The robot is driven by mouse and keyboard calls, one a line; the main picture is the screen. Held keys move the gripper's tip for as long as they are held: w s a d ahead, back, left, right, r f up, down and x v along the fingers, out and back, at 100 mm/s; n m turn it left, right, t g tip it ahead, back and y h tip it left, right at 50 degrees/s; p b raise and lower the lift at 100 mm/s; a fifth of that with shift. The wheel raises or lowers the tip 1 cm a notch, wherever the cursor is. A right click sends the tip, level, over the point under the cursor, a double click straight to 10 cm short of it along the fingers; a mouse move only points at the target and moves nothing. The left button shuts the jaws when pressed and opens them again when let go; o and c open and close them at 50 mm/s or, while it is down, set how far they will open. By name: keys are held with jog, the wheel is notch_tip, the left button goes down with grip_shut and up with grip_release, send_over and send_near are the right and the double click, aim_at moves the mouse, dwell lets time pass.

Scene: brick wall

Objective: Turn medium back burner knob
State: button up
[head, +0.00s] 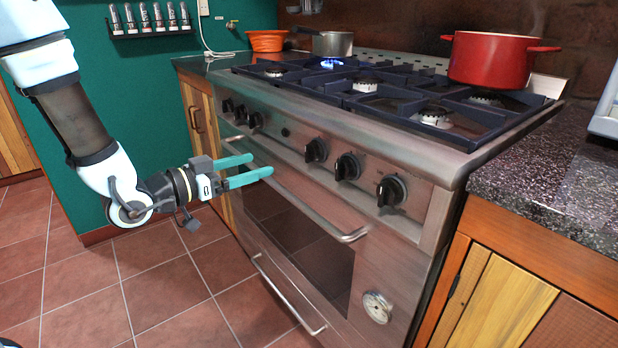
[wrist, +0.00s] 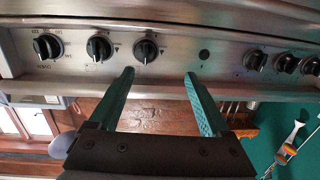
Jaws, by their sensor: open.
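The stove (head: 330,190) has a row of black knobs on its steel front panel. In the head view, one group is at the far left, including a knob (head: 255,120). The nearer group is a left knob (head: 316,150), a middle knob (head: 347,166) and a right knob (head: 391,190). I cannot tell which one serves the medium back burner. My gripper (head: 260,165) is open and empty in front of the panel, with teal fingers. In the wrist view, my gripper (wrist: 159,74) points at the panel, with a knob (wrist: 146,50) just beyond the left finger.
A blue flame (head: 332,63) burns at the back beside a grey pot (head: 332,43). A red pot (head: 492,60) stands at the back right. The oven handle (head: 300,202) runs below the knobs. Countertop (head: 540,170) lies at right. Tiled floor is open in front.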

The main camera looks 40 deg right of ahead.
aim_at(306, 151)
jog(key=s+d+g, duration=0.1)
jog(key=s+d, duration=0.1)
jog(key=d, duration=0.9)
jog(key=shift+s+d+r+m+h, duration=0.2)
jog(key=shift+s+d+m+h, duration=0.1)
jog(key=shift+s+h, duration=0.1)
jog(key=shift+c, duration=0.3)
grip_shut()
